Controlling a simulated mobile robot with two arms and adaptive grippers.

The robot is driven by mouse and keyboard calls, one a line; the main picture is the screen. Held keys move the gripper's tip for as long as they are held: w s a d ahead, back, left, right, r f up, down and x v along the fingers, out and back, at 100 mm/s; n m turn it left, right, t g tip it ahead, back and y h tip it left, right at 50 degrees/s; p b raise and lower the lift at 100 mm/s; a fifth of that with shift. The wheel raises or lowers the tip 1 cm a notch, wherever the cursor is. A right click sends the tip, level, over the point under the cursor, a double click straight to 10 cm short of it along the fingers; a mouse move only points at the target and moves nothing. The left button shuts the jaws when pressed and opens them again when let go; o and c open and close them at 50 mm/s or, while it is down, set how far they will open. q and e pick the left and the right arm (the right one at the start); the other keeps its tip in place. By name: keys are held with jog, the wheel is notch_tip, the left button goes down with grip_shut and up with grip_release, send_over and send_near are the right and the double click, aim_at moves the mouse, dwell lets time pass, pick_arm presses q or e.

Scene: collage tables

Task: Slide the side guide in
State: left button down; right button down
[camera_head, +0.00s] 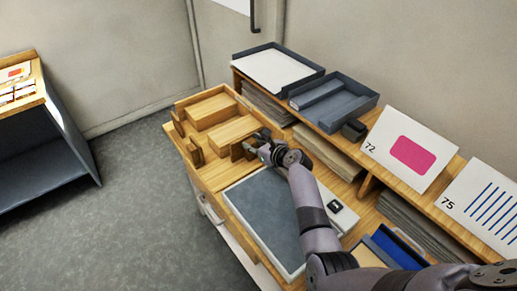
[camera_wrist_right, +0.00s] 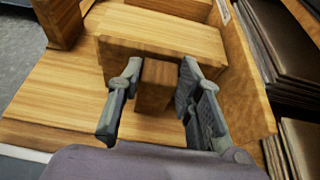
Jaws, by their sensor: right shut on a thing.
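The wooden fixture (camera_head: 212,172) stands at the far end of the bench, with raised blocks and low walls. My right gripper (camera_head: 258,145) reaches down into its right part. In the right wrist view, my right gripper (camera_wrist_right: 160,85) has one finger on each side of a small upright wooden piece, which I take to be the side guide (camera_wrist_right: 156,88), and is shut on it. A wider wooden block (camera_wrist_right: 165,38) lies just beyond the guide. The gripper partly hides the guide in the head view. My left gripper is not in view.
A grey mat (camera_head: 262,212) lies just in front of the fixture. A shelf on the right holds two dark trays (camera_head: 335,102), a card marked 72 (camera_head: 408,150) and a card marked 75 (camera_head: 485,200). Paper stacks (camera_head: 328,152) fill the space below. A separate cabinet (camera_head: 40,165) stands left.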

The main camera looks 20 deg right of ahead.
jog(key=shift+w+a, duration=0.2)
jog(key=shift+w, duration=0.3)
jog(key=shift+w+a, duration=0.15)
jog(key=shift+w, duration=0.3)
jog(key=shift+r, duration=0.1)
jog(key=c, duration=1.6)
grip_release()
jog(key=o, duration=0.5)
jog(key=shift+w, duration=0.1)
jog(key=shift+v, duration=6.05)
